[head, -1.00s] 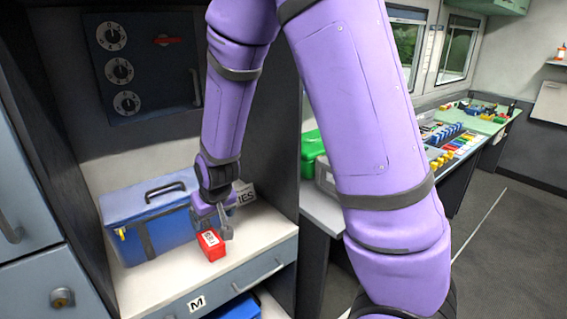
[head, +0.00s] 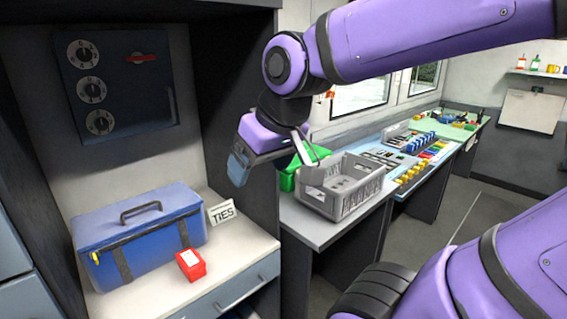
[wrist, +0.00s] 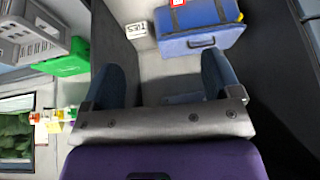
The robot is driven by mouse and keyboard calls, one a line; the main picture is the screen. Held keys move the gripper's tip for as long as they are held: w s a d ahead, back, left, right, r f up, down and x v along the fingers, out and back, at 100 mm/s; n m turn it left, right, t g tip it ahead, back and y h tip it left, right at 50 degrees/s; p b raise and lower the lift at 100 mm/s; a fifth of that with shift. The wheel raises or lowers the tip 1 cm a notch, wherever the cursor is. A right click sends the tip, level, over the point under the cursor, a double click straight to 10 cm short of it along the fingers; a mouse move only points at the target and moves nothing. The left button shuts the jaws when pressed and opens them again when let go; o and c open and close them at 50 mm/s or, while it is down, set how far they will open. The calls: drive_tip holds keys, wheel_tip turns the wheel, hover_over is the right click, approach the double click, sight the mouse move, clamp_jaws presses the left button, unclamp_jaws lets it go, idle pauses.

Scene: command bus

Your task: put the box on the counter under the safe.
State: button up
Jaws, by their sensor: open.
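A small red box (head: 191,265) with a white label stands on the white counter (head: 250,258), in front of a blue case. It shows at the top edge of the wrist view (wrist: 178,3). The dark blue safe (head: 118,80), with several dials and a red handle, is on the wall above the counter. My gripper (head: 240,162) is open and empty, raised to the right of the safe and away from the box. In the wrist view its two fingers (wrist: 165,85) are spread, with nothing between them.
The blue case (head: 140,240) and a TIES sign (head: 221,212) stand on the counter. A dark partition stands right of the counter. Beyond it, a grey crate (head: 340,188) and a green box (head: 290,176) sit on another worktop. Floor is clear at right.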

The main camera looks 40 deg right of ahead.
drive_tip(key=shift+h, duration=0.3)
drive_tip(key=s, duration=0.1)
drive_tip(key=s+r, duration=0.1)
drive_tip(key=s, duration=0.2)
drive_tip(key=shift+s+d+r, duration=0.2)
drive_tip(key=shift+s+d, duration=0.2)
